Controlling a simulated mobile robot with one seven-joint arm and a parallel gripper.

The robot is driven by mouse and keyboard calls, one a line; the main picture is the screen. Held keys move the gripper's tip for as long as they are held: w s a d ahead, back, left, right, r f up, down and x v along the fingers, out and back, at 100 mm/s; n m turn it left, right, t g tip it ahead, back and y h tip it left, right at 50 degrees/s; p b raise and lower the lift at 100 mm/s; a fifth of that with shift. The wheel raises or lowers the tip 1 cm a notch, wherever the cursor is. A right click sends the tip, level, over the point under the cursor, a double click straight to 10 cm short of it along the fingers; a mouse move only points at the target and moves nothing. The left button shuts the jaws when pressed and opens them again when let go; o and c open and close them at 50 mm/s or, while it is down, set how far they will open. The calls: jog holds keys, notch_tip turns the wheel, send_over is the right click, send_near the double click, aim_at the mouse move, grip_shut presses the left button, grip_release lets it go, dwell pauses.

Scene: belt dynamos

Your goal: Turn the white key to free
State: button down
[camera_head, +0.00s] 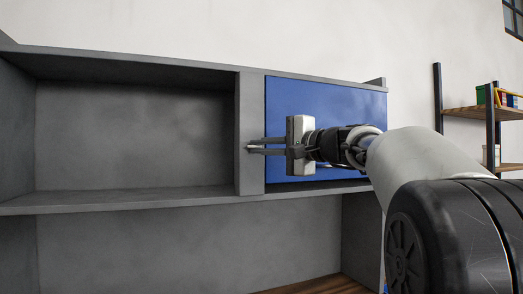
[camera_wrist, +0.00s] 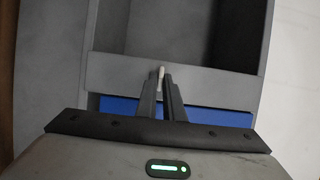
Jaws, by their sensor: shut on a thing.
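The white key (camera_wrist: 161,72) shows as a small pale piece between my fingertips in the wrist view, in front of the grey upright beside the blue panel. My gripper (camera_wrist: 161,78) is shut on it, with its two dark fingers close together. In the head view my gripper (camera_head: 250,146) reaches left across the blue panel (camera_head: 330,103) to the grey upright (camera_head: 250,90). The key is mostly hidden by the fingers there, and its turn angle and any marking cannot be made out.
An open, empty grey compartment (camera_head: 135,135) lies left of the upright. A grey shelf board (camera_head: 130,201) runs below it. A wall shelf (camera_head: 470,113) with small boxes stands at the far right, behind my arm.

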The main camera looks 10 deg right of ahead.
dwell(0.5)
jog(key=c, duration=1.9)
grip_release()
jog(key=shift+o, duration=0.2)
jog(key=v, duration=1.7)
jog(key=shift+s+d+p, duration=0.2)
jog(key=shift+p, duration=0.1)
